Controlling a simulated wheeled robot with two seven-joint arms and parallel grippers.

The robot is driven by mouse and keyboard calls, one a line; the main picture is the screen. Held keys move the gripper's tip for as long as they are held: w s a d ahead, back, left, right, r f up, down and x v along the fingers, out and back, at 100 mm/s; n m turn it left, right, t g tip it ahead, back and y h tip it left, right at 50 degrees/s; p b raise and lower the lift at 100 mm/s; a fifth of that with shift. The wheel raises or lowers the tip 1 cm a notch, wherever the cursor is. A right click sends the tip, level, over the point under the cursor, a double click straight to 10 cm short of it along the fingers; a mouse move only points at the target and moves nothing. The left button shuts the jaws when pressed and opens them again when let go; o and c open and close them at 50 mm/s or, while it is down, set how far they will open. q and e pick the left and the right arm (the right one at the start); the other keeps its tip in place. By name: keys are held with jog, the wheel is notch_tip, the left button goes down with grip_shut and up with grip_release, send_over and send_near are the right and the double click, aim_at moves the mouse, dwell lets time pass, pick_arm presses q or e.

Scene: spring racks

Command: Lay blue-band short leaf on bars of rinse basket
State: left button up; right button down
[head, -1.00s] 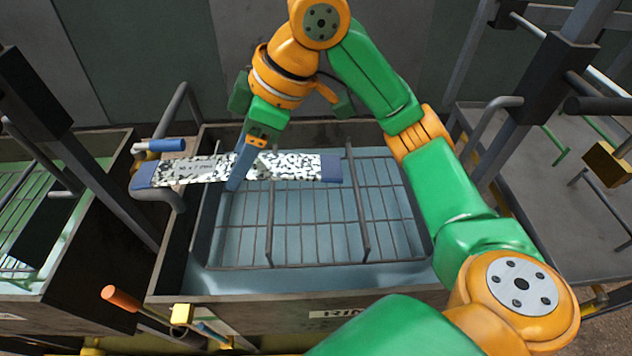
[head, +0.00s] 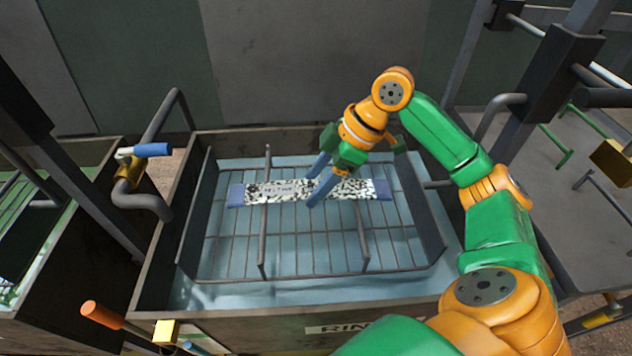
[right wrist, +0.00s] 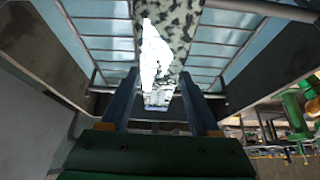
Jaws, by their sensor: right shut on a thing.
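The blue-band short leaf (head: 272,190) is a flat strip with a black-and-white speckled face and blue ends. My right gripper (head: 313,188) is shut on it near its middle. The leaf is level over the rinse basket, crossing above its left bar (head: 263,240) and right bar (head: 362,245). I cannot tell whether it touches the bars. The basket (head: 194,218) is a dark wire frame in the tank. In the right wrist view the leaf (right wrist: 190,35) runs away from between the blue fingers (right wrist: 160,105). My left gripper is not in view.
The rinse tank's front wall (head: 240,330) carries a label. A pipe with a blue-handled valve (head: 150,150) rises at its left, and an orange handle (head: 102,315) sticks out in front. Another tank (head: 80,240) stands left. A rack post (head: 555,75) stands right.

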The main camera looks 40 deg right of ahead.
jog(key=shift+f, duration=0.3)
jog(key=c, duration=0.5)
grip_release()
jog(key=shift+f, duration=0.15)
jog(key=o, duration=0.4)
jog(key=shift+a, duration=0.1)
jog(key=shift+s, duration=0.1)
